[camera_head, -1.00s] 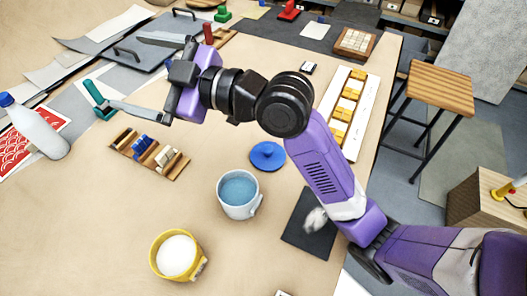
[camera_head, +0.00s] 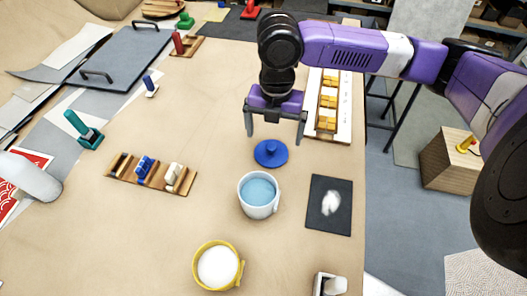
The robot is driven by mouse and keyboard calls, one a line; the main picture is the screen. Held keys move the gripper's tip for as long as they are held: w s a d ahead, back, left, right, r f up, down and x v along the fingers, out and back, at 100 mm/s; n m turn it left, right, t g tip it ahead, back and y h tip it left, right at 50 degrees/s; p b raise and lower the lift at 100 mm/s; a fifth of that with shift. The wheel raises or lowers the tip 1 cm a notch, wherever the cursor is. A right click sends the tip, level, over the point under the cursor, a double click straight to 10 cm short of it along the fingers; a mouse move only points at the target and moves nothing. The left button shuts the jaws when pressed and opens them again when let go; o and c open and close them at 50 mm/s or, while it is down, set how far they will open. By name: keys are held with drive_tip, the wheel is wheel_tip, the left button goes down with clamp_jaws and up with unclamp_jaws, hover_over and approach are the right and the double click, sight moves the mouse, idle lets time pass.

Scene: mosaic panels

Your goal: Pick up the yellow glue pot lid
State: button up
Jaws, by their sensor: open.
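A small yellow piece with a rounded knob (camera_head: 466,145) sits on a wooden box (camera_head: 440,172) at the right, beyond the table edge; it looks like the yellow lid, but is too small to be sure. The yellow glue pot (camera_head: 237,272) stands uncovered at the front of the table, with white glue inside. My gripper (camera_head: 274,132) is open and empty, fingers pointing down, just behind the blue lid (camera_head: 270,153) in the picture. It is far to the left of the wooden box.
A white pot with blue liquid (camera_head: 259,205) stands in front of the blue lid. A dark mat (camera_head: 329,215) lies right of it, a wooden stamp rack (camera_head: 122,170) left. A white tray with yellow blocks (camera_head: 344,110) lies along the right edge. A stool stands behind the box.

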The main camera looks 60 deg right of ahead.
sight(272, 146)
drive_tip(key=f, duration=0.2)
drive_tip(key=f+p, duration=0.1)
drive_tip(key=f, duration=0.4)
drive_tip(key=shift+w+d+f, duration=0.1)
drive_tip(key=shift+w+f, duration=0.05)
drive_tip(key=shift+w, duration=0.2)
drive_tip(key=c, duration=1.2)
drive_tip(key=shift+o, duration=0.2)
